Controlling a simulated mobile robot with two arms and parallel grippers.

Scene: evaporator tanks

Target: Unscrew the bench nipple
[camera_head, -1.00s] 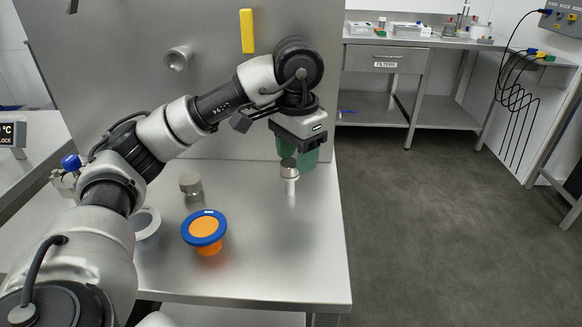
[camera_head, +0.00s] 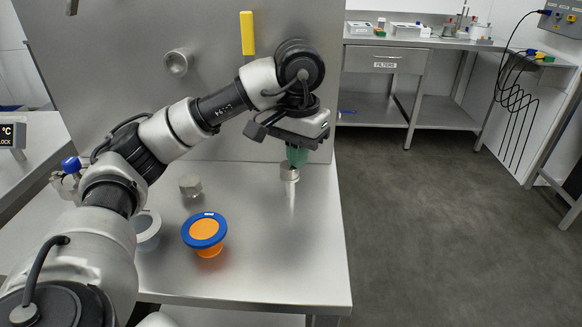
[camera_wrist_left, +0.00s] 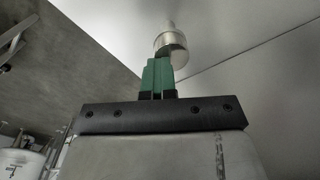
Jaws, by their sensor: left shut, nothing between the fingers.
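A metal fitting with a wider cap on a thin stem, which looks like the bench nipple (camera_head: 290,174), stands upright on the steel bench (camera_head: 270,265) near its right side. It also shows in the left wrist view (camera_wrist_left: 170,42), just beyond my fingertips. My left gripper (camera_head: 296,160) points down, with its green fingers at the fitting's top. The fingers (camera_wrist_left: 157,75) are together and empty in the wrist view, partly overlapping the fitting's cap. I cannot tell whether they touch it. My right gripper is not in view.
A short metal cylinder (camera_head: 190,185), an orange piece with a blue rim (camera_head: 205,232) and a pale round piece (camera_head: 147,228) stand on the bench. A round port (camera_head: 178,62) and yellow handle (camera_head: 248,33) are on the steel panel behind. The bench's front right is clear.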

